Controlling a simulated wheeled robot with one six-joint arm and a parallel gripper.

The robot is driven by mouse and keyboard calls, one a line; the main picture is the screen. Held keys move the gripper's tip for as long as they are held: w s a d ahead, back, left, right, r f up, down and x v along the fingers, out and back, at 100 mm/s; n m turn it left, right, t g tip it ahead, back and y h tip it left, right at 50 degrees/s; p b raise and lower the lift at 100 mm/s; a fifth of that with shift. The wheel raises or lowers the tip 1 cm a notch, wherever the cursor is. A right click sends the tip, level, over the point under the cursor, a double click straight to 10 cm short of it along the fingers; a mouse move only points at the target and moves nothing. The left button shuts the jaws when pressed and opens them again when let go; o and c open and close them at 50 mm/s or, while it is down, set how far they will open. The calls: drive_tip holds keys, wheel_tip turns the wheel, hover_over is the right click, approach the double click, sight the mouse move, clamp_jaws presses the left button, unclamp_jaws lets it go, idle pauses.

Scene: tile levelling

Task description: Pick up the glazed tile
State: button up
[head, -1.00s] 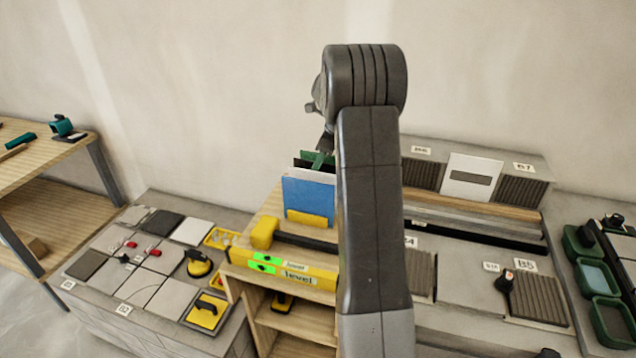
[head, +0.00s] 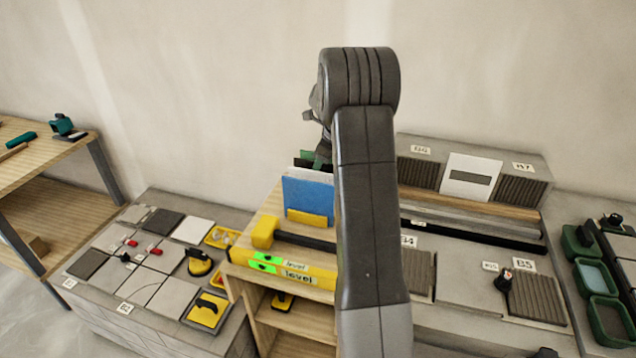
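A glossy blue tile (head: 308,196) stands upright in a rack on the wooden shelf unit, left of my arm. Pale and dark upright edges and a green piece (head: 305,161) show behind it. I cannot tell for sure which of these is the glazed tile. My gripper (head: 322,157) is just above and behind the blue tile, at the back of the rack. It is small, dark and partly covered by my arm, so its fingers and any grip on a tile cannot be made out.
A yellow level (head: 285,271) lies along the shelf unit's (head: 265,310) front, with a yellow-and-black tool behind it. A low tiled block (head: 165,300) with tools is at left. Ribbed panels and a white card (head: 470,177) stand at right. Green trays (head: 592,276) sit far right.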

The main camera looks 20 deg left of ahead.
clamp_jaws()
drive_tip(key=shift+r, duration=0.1)
idle(0.4)
